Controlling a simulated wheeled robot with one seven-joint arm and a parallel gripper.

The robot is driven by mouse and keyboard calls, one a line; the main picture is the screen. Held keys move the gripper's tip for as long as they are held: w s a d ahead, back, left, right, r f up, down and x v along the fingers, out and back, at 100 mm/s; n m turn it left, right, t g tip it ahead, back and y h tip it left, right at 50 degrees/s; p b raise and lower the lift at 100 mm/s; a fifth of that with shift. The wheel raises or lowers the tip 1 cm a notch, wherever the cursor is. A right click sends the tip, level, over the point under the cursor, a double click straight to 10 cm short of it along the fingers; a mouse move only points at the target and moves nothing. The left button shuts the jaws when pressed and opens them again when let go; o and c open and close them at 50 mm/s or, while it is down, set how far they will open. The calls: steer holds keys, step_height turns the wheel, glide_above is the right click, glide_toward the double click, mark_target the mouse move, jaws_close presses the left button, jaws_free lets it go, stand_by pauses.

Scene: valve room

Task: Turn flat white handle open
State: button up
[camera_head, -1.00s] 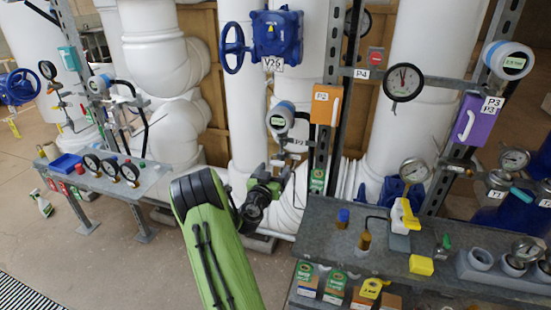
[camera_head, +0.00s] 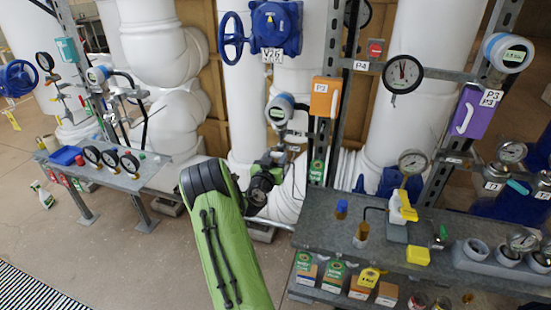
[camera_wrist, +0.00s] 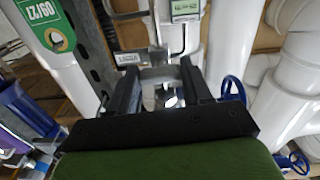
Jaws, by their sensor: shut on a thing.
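My gripper (camera_wrist: 160,82) reaches in from the bottom of the wrist view, its two dark fingers on either side of a pale flat piece, which looks like the flat white handle (camera_wrist: 158,75). The gripper is shut on it. A thin metal pipe and a small white label (camera_wrist: 128,59) are just beyond. In the head view my gripper (camera_head: 284,158) is at the pipework below a blue-and-white gauge (camera_head: 279,109), left of the metal post. The handle is too small and too covered there to make out.
A grey shelf (camera_head: 330,228) with bottles and boxes stands at the right, close to my arm. An orange box (camera_head: 325,97) is on the post above. A blue valve V26 (camera_head: 275,28) is higher up.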

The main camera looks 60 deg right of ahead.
steer(key=shift+n, duration=0.3)
steer(key=n+b, duration=0.1)
steer(key=n, duration=0.2)
steer(key=shift+b, duration=0.35)
steer(key=n, duration=0.9)
steer(key=shift+n+p, duration=0.3)
steer(key=n+p, duration=0.1)
steer(key=n, duration=0.3)
steer(key=o, duration=1.1)
steer(key=shift+c, duration=0.2)
steer(key=shift+a, duration=0.15)
